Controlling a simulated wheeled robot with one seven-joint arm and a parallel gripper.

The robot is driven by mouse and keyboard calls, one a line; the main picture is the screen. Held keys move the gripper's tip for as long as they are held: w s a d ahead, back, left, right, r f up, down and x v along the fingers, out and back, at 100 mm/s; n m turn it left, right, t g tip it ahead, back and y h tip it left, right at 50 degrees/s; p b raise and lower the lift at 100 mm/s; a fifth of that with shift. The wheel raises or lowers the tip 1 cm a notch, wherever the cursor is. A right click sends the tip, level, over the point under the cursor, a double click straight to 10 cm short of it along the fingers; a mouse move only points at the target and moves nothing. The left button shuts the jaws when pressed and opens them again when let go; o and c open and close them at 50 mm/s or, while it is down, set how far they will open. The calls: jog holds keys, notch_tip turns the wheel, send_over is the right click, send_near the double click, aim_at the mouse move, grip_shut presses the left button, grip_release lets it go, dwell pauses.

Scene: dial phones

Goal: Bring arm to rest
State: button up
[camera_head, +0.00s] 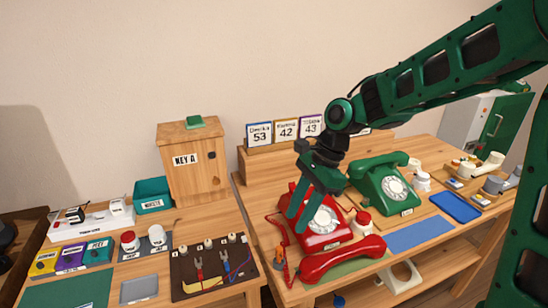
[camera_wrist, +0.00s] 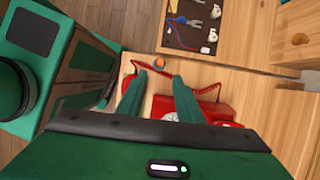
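My gripper (camera_head: 299,208) is at the end of my green arm, pointing down over the red dial phone (camera_head: 327,224). In the wrist view its two green fingers (camera_wrist: 153,80) are spread apart with nothing between them. The red phone also shows in the wrist view (camera_wrist: 225,112), partly hidden behind the fingers. The red handset (camera_head: 342,259) lies off the phone on a green mat in front of it. A red coiled cord (camera_head: 284,233) runs along the phone's left side. I cannot tell the exact gap between the fingers and the phone.
A green dial phone (camera_head: 384,184) stands right of the red one. Number cards (camera_head: 286,129) stand on the raised shelf behind. A tool board (camera_head: 212,267), a wooden cabinet (camera_head: 190,180) and small jars are on the left table. A blue mat (camera_head: 419,235) lies at the front right.

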jog(key=s+d+r+n+t+h, duration=0.1)
jog(key=s+d+n, duration=0.15)
jog(key=d, duration=0.65)
jog(key=s+d+r+n+t+h, duration=0.15)
jog(key=s+d, duration=0.25)
jog(key=d, duration=0.6)
jog(key=s+d+n, duration=0.2)
jog(key=s+d, duration=0.3)
jog(key=s, duration=0.3)
jog(key=s+d+n+g+h, duration=0.1)
jog(key=s+d+n, duration=0.1)
jog(key=s+d, duration=0.4)
jog(key=shift+s+d+f, duration=0.25)
jog(key=shift+s, duration=0.65)
jog(key=shift+h, duration=0.25)
jog(key=shift+w+f, duration=0.25)
jog(key=shift+w, duration=0.4)
